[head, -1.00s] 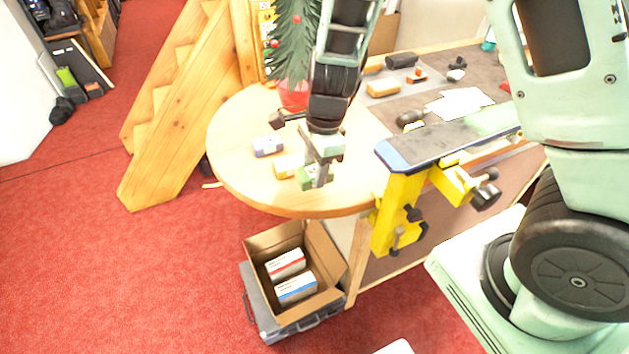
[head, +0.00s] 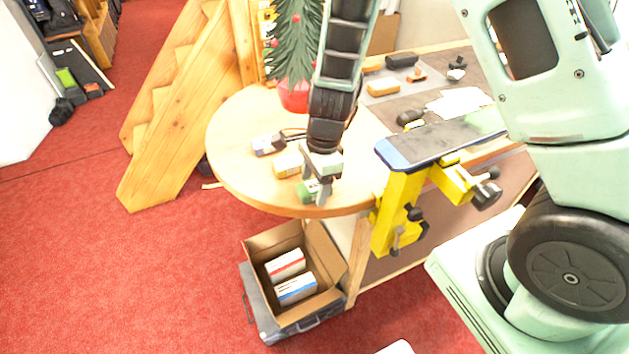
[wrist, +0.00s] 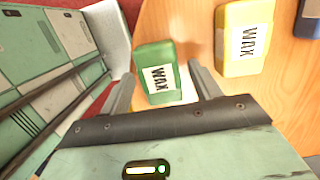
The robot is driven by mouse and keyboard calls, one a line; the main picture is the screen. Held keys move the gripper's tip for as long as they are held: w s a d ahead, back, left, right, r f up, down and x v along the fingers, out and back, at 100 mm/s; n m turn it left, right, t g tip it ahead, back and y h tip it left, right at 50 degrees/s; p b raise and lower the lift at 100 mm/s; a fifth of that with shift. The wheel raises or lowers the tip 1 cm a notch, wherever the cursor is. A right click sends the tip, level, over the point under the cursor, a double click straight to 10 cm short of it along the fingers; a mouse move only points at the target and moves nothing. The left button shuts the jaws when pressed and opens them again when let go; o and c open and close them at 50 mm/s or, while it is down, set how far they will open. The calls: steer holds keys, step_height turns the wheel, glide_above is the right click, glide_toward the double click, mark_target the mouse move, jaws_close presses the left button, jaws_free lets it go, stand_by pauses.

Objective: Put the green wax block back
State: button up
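The green wax block (head: 307,191) is on the round wooden table, near its front edge. In the wrist view, the green wax block (wrist: 156,72) has a white WAX label and lies between the two fingers. My gripper (head: 316,192) is low over the table at the block. In the wrist view, my gripper (wrist: 160,78) has its fingers spread, with a gap between the left finger and the block.
A potted plant (head: 295,95) is behind. A yellow clamp (head: 398,205) is on the right. An open carton (head: 262,246) with boxes stands below.

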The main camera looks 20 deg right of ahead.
step_height(320, 180, up, 12)
steer(key=d+f+p, duration=0.1)
steer(key=d, duration=0.1)
steer(key=s+a+r+n, duration=0.2)
steer(key=s+r+n, duration=0.1)
steer(key=s+n, duration=0.3)
steer(key=s+a+r+n, duration=0.3)
steer(key=s+n, duration=0.4)
steer(key=n, duration=0.4)
steer(key=s+a+r+n+h, duration=0.1)
steer(key=s+a+r+n, duration=0.2)
steer(key=s+n, duration=0.4)
steer(key=shift+a+n, duration=0.15)
steer(key=shift+n, duration=0.75)
steer(key=shift+f, duration=0.15)
step_height(320, 180, down, 5)
steer(key=b, duration=0.5)
